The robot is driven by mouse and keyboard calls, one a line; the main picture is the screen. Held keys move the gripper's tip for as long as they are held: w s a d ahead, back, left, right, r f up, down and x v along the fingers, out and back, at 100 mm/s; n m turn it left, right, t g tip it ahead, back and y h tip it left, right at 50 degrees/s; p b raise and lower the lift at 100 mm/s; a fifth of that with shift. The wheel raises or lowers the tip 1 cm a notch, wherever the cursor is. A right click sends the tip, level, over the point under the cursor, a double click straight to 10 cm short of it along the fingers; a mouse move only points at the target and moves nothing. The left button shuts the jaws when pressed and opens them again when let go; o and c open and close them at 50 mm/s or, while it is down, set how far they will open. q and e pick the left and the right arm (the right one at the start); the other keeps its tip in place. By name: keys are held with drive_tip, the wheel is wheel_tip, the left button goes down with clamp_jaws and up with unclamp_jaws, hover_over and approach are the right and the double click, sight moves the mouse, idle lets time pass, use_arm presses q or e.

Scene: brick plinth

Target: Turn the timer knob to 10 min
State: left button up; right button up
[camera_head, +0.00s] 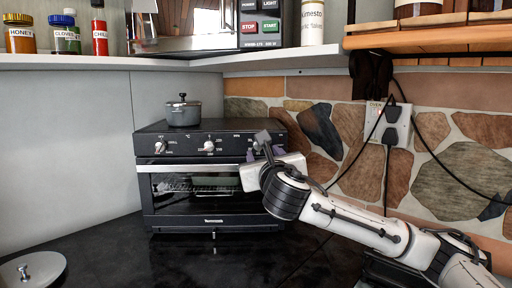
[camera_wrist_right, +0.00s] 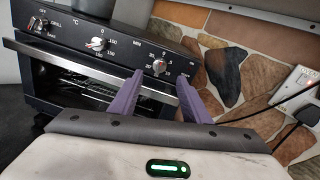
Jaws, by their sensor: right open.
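The black toaster oven (camera_head: 215,222) stands on the dark counter with its door shut. Its timer knob (camera_wrist_right: 159,66) is the rightmost of three white knobs, under the "MIN" label in the right wrist view. Minute numbers ring it; I cannot read its exact setting. In the head view my gripper and wrist largely cover this knob. My right gripper (camera_wrist_right: 160,80) is open, with its two purple fingers pointing at the panel. In the wrist view the knob shows between and just beyond the fingertips; I cannot tell whether they touch it. My left gripper is not in view.
The temperature knob (camera_head: 209,146) and function knob (camera_head: 160,147) sit left of the timer. The door handle (camera_wrist_right: 60,56) runs below them. A small grey pot (camera_head: 183,114) stands on the oven. A wall socket with cables (camera_head: 388,125) is on the right. A shelf (camera_head: 170,63) hangs above.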

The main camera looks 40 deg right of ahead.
drive_tip(key=x, duration=0.7)
drive_tip(key=shift+w+p, duration=0.2)
drive_tip(key=shift+p, duration=0.2)
drive_tip(key=shift+d, duration=0.15)
drive_tip(key=c, duration=1)
drive_tip(key=shift+c, duration=0.2)
drive_tip(key=shift+m, duration=0.3)
drive_tip(key=m+h, duration=0.1)
drive_tip(key=m, duration=1.1)
drive_tip(key=m+b, duration=0.1)
drive_tip(key=m, duration=1.1)
drive_tip(key=shift+w+f+g+h, duration=0.1)
drive_tip(key=shift+f+g+h, duration=0.1)
drive_tip(key=shift+g+h, duration=0.2)
drive_tip(key=shift+m, duration=0.3)
